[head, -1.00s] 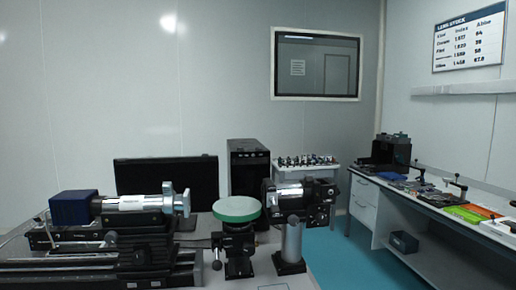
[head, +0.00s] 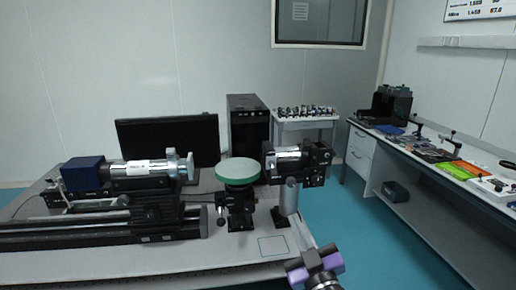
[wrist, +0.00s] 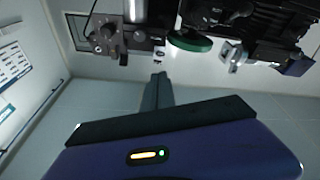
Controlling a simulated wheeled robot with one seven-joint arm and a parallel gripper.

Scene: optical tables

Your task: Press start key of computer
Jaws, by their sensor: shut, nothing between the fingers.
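The computer is a black tower (head: 248,128) standing upright at the back of the optical table, just right of a dark monitor (head: 167,141). Its start key is too small to make out in the head view. I cannot pick out the tower in the wrist view. My gripper shows in the wrist view (wrist: 158,78) with its grey fingers together and empty, in front of its dark blue housing. In the head view, a purple and black part of my arm shows at the bottom edge, in front of the table's right side and well short of the tower.
A green-topped round stage (head: 238,170), a lens holder on a post (head: 290,195) and a long black rail (head: 90,230) with a blue box (head: 83,174) stand before the tower and monitor. A side bench (head: 450,185) lies right, with teal floor between.

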